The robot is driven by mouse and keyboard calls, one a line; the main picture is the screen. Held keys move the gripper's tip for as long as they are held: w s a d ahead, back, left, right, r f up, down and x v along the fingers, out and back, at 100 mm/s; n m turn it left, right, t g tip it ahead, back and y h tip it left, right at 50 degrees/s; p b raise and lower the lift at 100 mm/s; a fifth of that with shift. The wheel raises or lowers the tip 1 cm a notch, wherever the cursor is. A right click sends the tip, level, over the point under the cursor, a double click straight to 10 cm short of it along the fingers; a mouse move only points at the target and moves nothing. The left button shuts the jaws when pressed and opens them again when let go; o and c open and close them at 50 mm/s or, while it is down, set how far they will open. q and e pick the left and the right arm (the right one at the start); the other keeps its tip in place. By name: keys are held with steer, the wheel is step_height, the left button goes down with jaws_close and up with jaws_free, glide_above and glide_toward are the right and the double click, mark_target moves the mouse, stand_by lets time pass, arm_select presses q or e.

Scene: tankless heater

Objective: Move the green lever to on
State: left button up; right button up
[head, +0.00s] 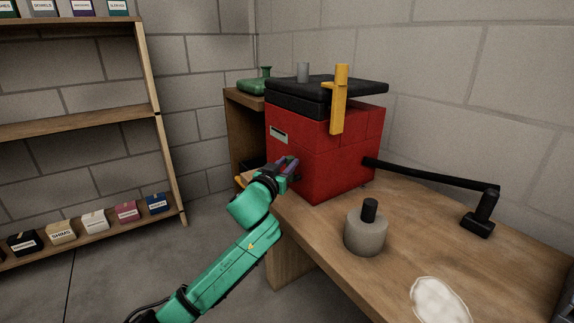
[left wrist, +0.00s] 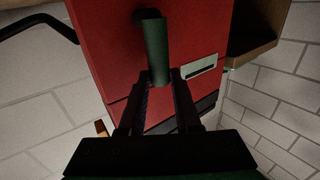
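The red heater box (head: 318,155) stands on the wooden bench. In the left wrist view its red front (left wrist: 105,45) fills the middle, and the green lever (left wrist: 157,50) sticks out from it towards the camera. My left gripper (head: 290,164) is at the box's left front face. In the left wrist view the two dark fingers of the left gripper (left wrist: 161,76) lie on either side of the lever's near end, with no clear gap. In the head view the gripper hides the lever. My right gripper is not in view.
A yellow handle (head: 338,100) stands at the box's black top (head: 310,90). A black pipe (head: 430,175) runs right from the box. A grey weight-like object (head: 366,231) and a white patch (head: 438,302) are on the bench (head: 520,240). Shelves (head: 75,127) stand at left.

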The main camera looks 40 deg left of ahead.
arm_select(q)
jaws_close()
stand_by(1.1)
